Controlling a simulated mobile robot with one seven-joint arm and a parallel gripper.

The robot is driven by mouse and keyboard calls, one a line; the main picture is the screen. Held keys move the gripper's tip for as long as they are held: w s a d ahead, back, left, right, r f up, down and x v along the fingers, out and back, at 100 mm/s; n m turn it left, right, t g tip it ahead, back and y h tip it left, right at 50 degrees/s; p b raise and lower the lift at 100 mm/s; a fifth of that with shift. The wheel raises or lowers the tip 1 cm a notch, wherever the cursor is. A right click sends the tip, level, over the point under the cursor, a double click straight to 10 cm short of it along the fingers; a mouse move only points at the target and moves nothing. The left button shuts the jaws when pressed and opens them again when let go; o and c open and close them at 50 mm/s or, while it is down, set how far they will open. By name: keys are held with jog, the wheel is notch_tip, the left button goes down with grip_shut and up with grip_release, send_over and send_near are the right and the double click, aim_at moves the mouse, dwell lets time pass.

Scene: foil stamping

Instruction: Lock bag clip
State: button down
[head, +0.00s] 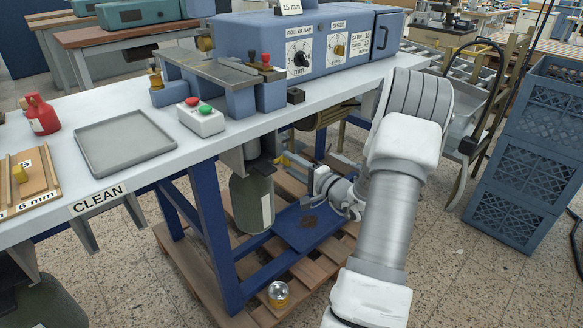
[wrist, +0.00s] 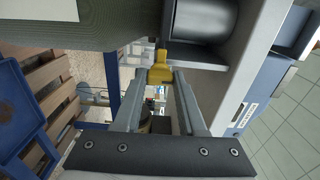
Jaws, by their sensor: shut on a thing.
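The dark green bag (head: 250,200) hangs under the table edge below a grey chute (head: 236,158), with a pale label on its side. It also shows at the upper left of the wrist view (wrist: 100,33). My gripper (head: 288,163) is beside the bag's neck, to its right in the head view. In the wrist view my gripper (wrist: 159,78) has its two fingers on a yellow part of the bag clip (wrist: 160,70), next to the bag's top. Whether the clip is locked cannot be told; much of it is hidden or too small.
The table (head: 160,171) with blue legs (head: 217,225) stands close above and left of my gripper. Blue crates (head: 525,165) stand at the right. Floor is open at front right.

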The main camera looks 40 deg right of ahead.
dwell(0.3)
jog(key=shift+c, duration=2.4)
grip_release()
jog(key=s+d+p, duration=0.1)
jog(key=s+p, duration=0.2)
jog(key=s, duration=1.4)
jog(key=shift+s+d, duration=0.15)
jog(key=shift+s, duration=0.05)
